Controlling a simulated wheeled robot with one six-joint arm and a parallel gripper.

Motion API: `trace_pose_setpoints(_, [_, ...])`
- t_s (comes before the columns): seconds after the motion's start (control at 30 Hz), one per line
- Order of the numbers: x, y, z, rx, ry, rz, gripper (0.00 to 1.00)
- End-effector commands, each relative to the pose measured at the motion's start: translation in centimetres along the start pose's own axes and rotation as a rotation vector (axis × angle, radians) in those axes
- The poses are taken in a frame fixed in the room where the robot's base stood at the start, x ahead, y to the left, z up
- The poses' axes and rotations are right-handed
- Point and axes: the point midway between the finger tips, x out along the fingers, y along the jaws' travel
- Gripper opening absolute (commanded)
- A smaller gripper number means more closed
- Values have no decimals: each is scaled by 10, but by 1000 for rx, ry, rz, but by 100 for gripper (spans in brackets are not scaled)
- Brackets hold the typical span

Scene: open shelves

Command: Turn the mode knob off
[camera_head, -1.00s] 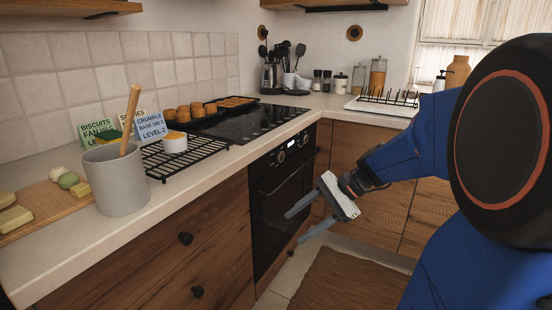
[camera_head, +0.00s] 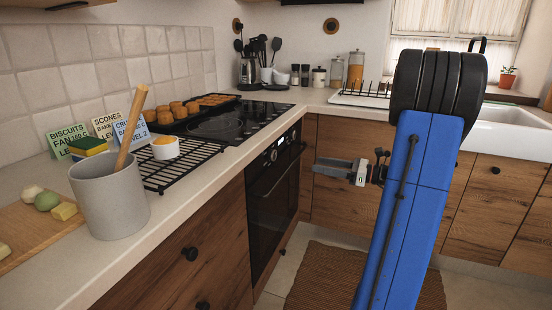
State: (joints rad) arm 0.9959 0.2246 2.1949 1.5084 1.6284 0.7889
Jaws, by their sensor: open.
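The black built-in oven (camera_head: 272,205) sits under the counter, left of centre, with its control panel (camera_head: 282,147) along the top edge. A small pale knob (camera_head: 273,155) shows on the panel, seen at a steep angle. Its marks and setting are too small to read, and I cannot tell which control is the mode knob. My gripper (camera_head: 317,166) is to the right of the oven front, pointing left towards it. Its jaws are open and empty, apart from the panel. My blue arm stands to the right of it.
The counter holds a grey crock (camera_head: 110,200), a black cooling rack (camera_head: 180,165), several label cards and a black hob (camera_head: 225,125). Wooden cabinets (camera_head: 490,205) line the right, with a white sink (camera_head: 515,135) above. A brown mat (camera_head: 325,275) lies on the floor before the oven.

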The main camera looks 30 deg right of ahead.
Motion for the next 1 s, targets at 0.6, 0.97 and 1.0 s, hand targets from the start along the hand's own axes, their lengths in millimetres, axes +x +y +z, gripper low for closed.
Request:
trace_pose_setpoints(0.6, [92, 2, 0, -2, 2, 6, 52])
trace_pose_setpoints(0.97, [146, 2, 0, -3, 2, 5, 52])
trace_pose_setpoints(1.0, [151, 2, 0, -3, 2, 4, 52])
